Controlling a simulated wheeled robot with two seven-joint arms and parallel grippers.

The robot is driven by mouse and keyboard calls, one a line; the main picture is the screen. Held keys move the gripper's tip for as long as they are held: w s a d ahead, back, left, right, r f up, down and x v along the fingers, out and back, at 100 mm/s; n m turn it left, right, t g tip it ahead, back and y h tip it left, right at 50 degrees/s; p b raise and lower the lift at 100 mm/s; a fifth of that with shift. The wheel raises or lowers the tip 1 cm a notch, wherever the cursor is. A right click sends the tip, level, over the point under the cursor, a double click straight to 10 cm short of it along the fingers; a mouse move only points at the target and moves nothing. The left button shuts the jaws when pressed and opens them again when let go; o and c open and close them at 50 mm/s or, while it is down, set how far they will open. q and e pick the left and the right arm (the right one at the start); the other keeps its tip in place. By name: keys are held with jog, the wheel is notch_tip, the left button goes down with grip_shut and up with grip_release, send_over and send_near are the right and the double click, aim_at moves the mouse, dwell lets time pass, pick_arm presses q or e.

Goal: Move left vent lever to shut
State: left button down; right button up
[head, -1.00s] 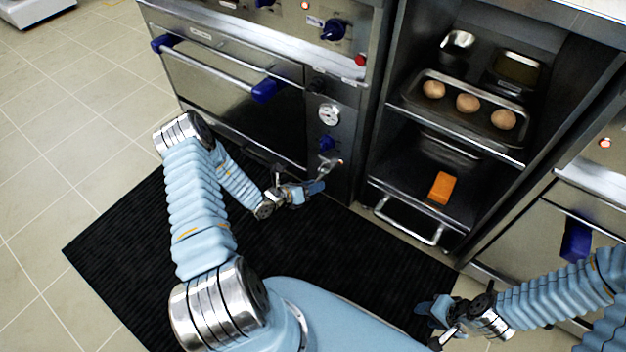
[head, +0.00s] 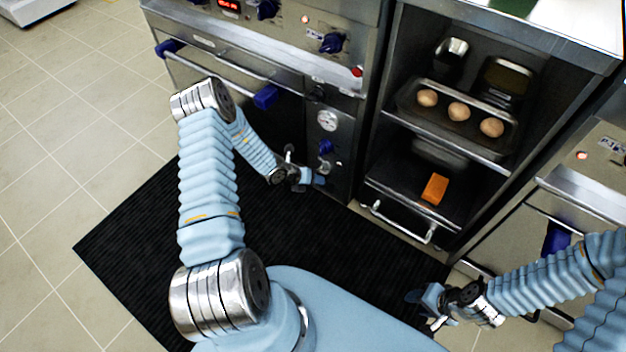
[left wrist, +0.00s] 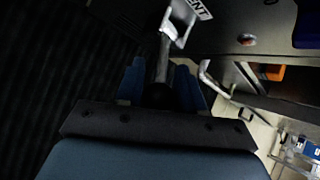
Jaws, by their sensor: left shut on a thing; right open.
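The left vent lever shows in the left wrist view as a silver bracket and shaft (left wrist: 164,55) beside a partly visible "VENT" label (left wrist: 201,8). Its shaft runs down between the blue fingers of my left gripper (left wrist: 159,76), which is shut on it near a dark knob end. In the head view my left gripper (head: 319,181) is low at the oven's right front panel, below a blue knob (head: 326,147). There the lever is hidden or too small to make out. My right gripper (head: 423,303) is open and empty at the lower right, away from the lever.
The oven door (head: 235,92) with its blue-ended handle is left of the gauge (head: 327,121). An open cabinet to the right holds a tray (head: 408,98) with round brown items and an orange block (head: 434,189). A silver bar handle (head: 402,226) juts out below. Black mat (head: 130,245) covers the floor.

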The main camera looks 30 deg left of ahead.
pick_arm(q)
jog(key=c, duration=0.8)
grip_release()
jog(key=shift+r, duration=0.15)
jog(key=p+v, duration=0.1)
jog(key=v, duration=1.2)
jog(key=shift+s+a+r, duration=0.15)
jog(key=shift+a+r, duration=0.05)
jog(key=shift+r, duration=0.05)
